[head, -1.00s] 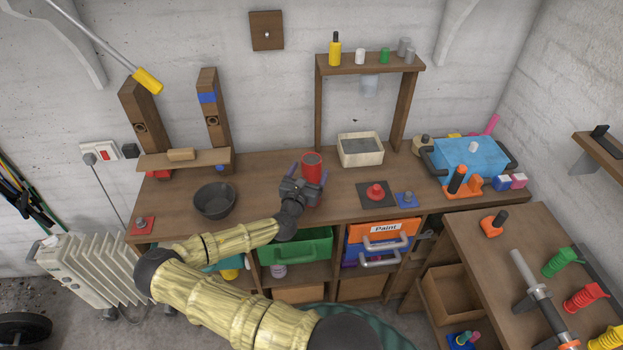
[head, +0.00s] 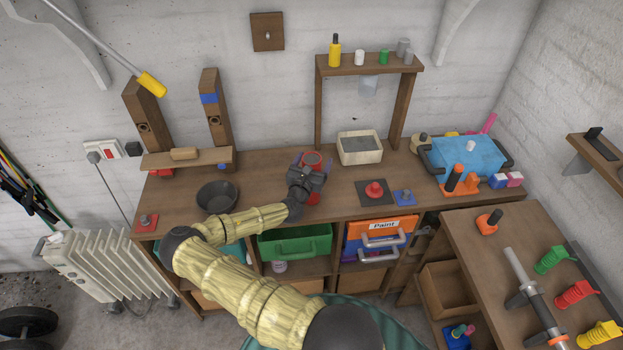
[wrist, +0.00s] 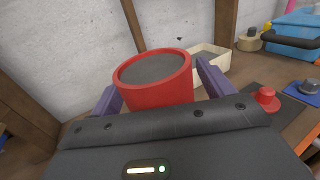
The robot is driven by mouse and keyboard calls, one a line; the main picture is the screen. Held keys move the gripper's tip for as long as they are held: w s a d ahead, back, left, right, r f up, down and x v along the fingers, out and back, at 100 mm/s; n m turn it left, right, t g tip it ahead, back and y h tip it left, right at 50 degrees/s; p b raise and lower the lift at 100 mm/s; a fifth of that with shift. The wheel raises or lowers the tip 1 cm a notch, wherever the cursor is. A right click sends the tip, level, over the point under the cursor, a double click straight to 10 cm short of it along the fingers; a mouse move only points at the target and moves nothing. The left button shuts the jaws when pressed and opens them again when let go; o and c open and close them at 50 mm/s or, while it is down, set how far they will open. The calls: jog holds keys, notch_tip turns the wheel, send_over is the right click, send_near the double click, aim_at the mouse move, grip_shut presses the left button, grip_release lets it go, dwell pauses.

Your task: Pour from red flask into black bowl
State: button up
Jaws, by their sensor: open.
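The red flask (head: 312,160) stands upright on the wooden bench, partly hidden behind my gripper in the head view. In the wrist view the red flask (wrist: 155,82) shows a round rim with a dark grey surface inside. My gripper (head: 308,172) is at the flask, with its purple fingers (wrist: 158,92) open on either side of it. The flask lies between the fingers; a gap is hard to judge. The black bowl (head: 217,197) sits on the bench to the left of the flask, and its inside looks dark and empty.
A cream tray (head: 360,149) stands behind and right of the flask. A red knob on a dark plate (head: 374,190) and a blue piece (head: 404,197) lie to the right. A wooden shelf frame (head: 321,105) rises behind. Bench between bowl and flask is mostly clear.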

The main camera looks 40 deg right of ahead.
dwell(0.3)
grip_shut()
jog(key=shift+r, duration=0.15)
notch_tip(320, 180, up, 10)
jog(key=b, duration=0.3)
dwell(0.4)
dwell(0.4)
